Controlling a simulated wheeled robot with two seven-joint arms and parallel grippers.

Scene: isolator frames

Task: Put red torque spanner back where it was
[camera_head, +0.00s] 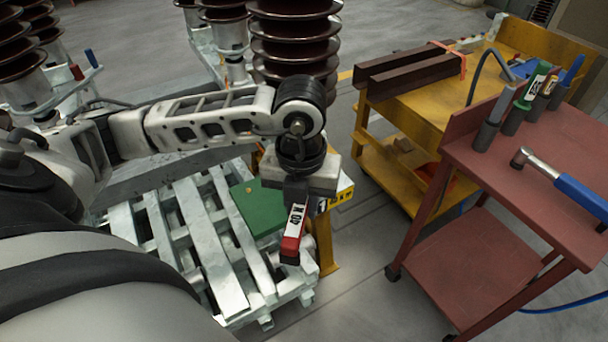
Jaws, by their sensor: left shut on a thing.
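My left gripper (297,192) is shut on the red torque spanner (292,243), which has a white label reading 40 N. The spanner hangs down, tilted, with its red end lowest, in the air in front of the pallet-like metal frame. The gripper hides its upper part. A red cart (450,215) stands to the right, well apart from the gripper. Dark holders on its top carry upright tools, including a green-handled one (534,82) and a blue-handled one (570,72). My right gripper is not in view.
A blue-handled tool (582,197) lies on the red cart. A yellow cart (405,100) with brown beams (405,72) stands behind it. A green plate (255,207) and a yellow post (326,243) are near the gripper. Brown ribbed insulators (296,45) stand behind. Open floor separates the gripper from the red cart.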

